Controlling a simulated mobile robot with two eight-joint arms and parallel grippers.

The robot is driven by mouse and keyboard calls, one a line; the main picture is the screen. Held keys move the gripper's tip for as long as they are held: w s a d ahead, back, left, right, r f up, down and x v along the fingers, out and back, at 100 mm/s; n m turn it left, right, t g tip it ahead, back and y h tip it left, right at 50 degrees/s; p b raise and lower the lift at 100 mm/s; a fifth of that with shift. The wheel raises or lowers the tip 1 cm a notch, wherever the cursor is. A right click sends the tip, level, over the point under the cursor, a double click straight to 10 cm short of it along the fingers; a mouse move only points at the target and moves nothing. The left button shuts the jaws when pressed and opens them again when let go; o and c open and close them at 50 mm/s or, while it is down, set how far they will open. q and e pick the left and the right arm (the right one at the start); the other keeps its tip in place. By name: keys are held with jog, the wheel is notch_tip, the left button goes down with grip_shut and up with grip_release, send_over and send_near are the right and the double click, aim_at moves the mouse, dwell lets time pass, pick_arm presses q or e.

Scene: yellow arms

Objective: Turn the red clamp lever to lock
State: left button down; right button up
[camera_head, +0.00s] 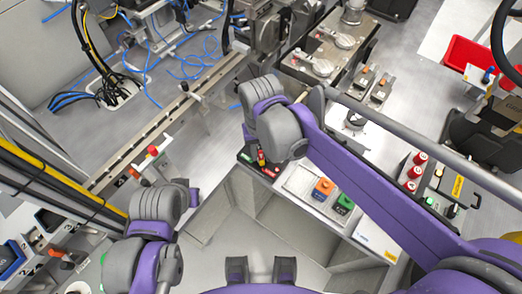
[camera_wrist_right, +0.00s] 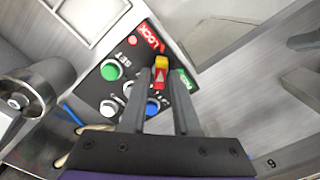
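The red clamp lever (camera_wrist_right: 161,75) has a yellow end and a white arrow mark. It stands on a dark control panel (camera_wrist_right: 122,92), between a red LOCK label (camera_wrist_right: 150,38) and a green label (camera_wrist_right: 185,80). In the head view the lever (camera_head: 262,158) shows just below my right wrist. My right gripper (camera_wrist_right: 161,86) has its two dark fingers apart, with the lever showing in the gap between the fingertips. I cannot tell whether they touch it. In the head view that gripper is mostly hidden by its wrist. My left arm is at left; its fingers do not show clearly.
The panel also has a green SET button (camera_wrist_right: 110,70) and white and blue buttons. Orange (camera_head: 323,187) and green (camera_head: 343,204) buttons sit to its right. A long metal rail (camera_head: 165,122) runs at left, with blue cables behind it. A red bin (camera_head: 470,57) is at upper right.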

aim_at(261, 155)
jog(key=shift+o, duration=1)
pick_arm(q)
jog(key=shift+w+r+p, duration=0.15)
jog(key=shift+r+p, duration=0.25)
jog(key=shift+r, duration=0.1)
pick_arm(e)
notch_tip(261, 155, up, 11)
jog(key=shift+f, duration=0.15)
